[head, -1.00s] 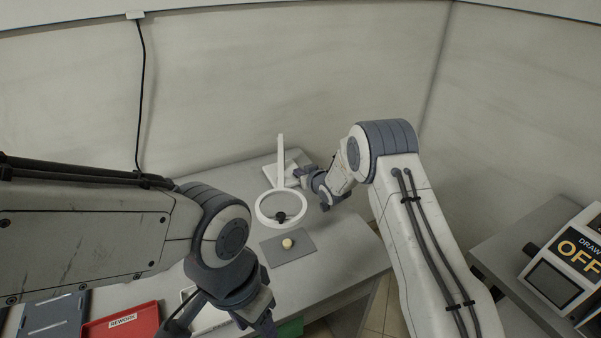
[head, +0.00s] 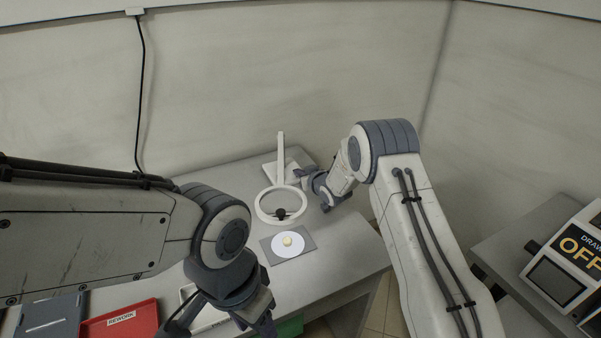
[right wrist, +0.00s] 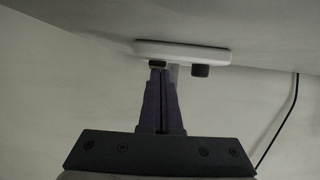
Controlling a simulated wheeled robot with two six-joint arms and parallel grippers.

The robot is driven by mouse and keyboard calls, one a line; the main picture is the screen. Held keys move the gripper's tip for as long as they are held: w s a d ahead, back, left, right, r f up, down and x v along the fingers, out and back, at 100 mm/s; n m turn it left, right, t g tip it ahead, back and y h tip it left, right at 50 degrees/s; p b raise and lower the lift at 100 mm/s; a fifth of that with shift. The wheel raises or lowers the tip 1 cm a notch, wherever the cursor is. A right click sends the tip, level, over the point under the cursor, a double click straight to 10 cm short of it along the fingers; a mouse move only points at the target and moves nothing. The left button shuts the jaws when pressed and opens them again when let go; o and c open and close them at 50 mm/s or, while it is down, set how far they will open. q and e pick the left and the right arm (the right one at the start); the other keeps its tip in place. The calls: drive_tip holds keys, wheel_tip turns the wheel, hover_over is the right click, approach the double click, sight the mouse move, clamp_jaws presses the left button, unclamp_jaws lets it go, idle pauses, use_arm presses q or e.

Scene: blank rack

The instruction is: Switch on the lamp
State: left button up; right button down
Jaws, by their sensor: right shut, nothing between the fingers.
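The white ring lamp (head: 263,214) stands on the table with its upright post (head: 280,155) and base (head: 270,173) near the wall. A bright round patch of light lies on the grey mat (head: 271,253) in front of the ring. My right gripper (head: 303,174) is at the right side of the lamp base. In the right wrist view its shut fingers (right wrist: 158,74) hold nothing, and their tips meet or nearly meet a low dark button (right wrist: 157,64) on the base. A taller dark knob (right wrist: 201,70) sits to the right. My left gripper (head: 258,318) is low in the head view, its fingertips unclear.
A small pale round object (head: 288,240) sits on the mat. A red tray labelled REWORK (head: 120,325) and a dark blue tray (head: 50,318) lie at the front left. A panel reading OFF (head: 574,254) stands at the far right. A black cable (head: 141,90) hangs down the wall.

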drive_tip(key=shift+r, duration=0.7)
drive_tip(key=shift+r+p, duration=0.1)
drive_tip(key=shift+p, duration=0.2)
drive_tip(key=shift+r, duration=0.3)
drive_tip(key=v, duration=1.1)
drive_tip(key=shift+s+f, duration=0.15)
drive_tip(key=shift+s, duration=0.05)
drive_tip(key=shift+d, duration=0.1)
